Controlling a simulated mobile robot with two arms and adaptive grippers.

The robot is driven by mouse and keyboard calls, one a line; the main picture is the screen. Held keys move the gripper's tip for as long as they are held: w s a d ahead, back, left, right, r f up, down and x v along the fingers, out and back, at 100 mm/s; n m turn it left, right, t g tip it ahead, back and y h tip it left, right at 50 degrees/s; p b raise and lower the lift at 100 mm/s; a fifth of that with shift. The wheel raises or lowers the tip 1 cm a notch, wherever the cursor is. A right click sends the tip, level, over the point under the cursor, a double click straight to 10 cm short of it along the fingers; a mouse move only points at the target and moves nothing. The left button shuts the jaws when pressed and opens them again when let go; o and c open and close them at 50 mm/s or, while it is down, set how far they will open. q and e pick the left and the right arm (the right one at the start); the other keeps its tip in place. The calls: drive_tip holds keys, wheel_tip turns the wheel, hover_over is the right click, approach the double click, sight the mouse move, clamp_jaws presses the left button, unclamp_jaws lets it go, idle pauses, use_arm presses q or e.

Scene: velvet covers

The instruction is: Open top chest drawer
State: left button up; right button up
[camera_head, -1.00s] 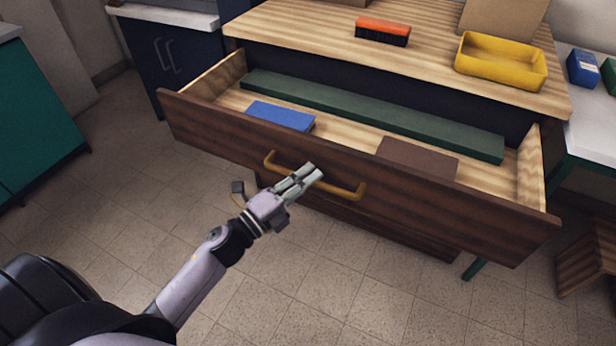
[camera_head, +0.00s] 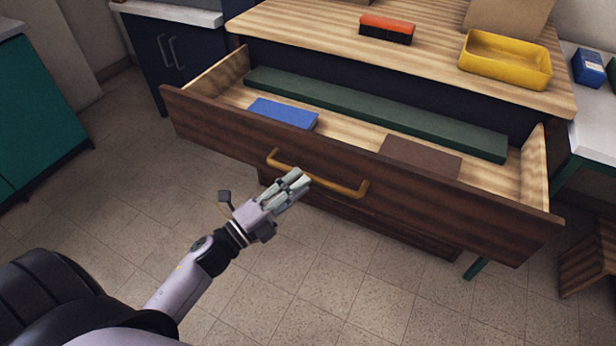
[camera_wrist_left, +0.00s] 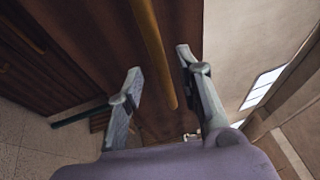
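The top chest drawer (camera_head: 210,125) is pulled well out, with a dark wooden front and a pale interior. Its brass-yellow handle (camera_head: 335,186) is a horizontal bar on the front. My left gripper (camera_head: 298,182) is in front of the handle, near its left half in the head view. In the left wrist view, the fingers (camera_wrist_left: 160,78) are spread apart, with the handle bar (camera_wrist_left: 152,45) beyond and between them; they do not close on it. My right gripper is not in view.
Inside the drawer are a blue block (camera_head: 284,113), a long green strip (camera_head: 375,112) and a brown block (camera_head: 420,158). On the chest top are a brush (camera_head: 387,29) and a yellow tray (camera_head: 503,72). The floor (camera_head: 330,280) in front is clear.

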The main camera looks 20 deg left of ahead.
use_arm(q)
drive_tip(key=v, duration=0.8)
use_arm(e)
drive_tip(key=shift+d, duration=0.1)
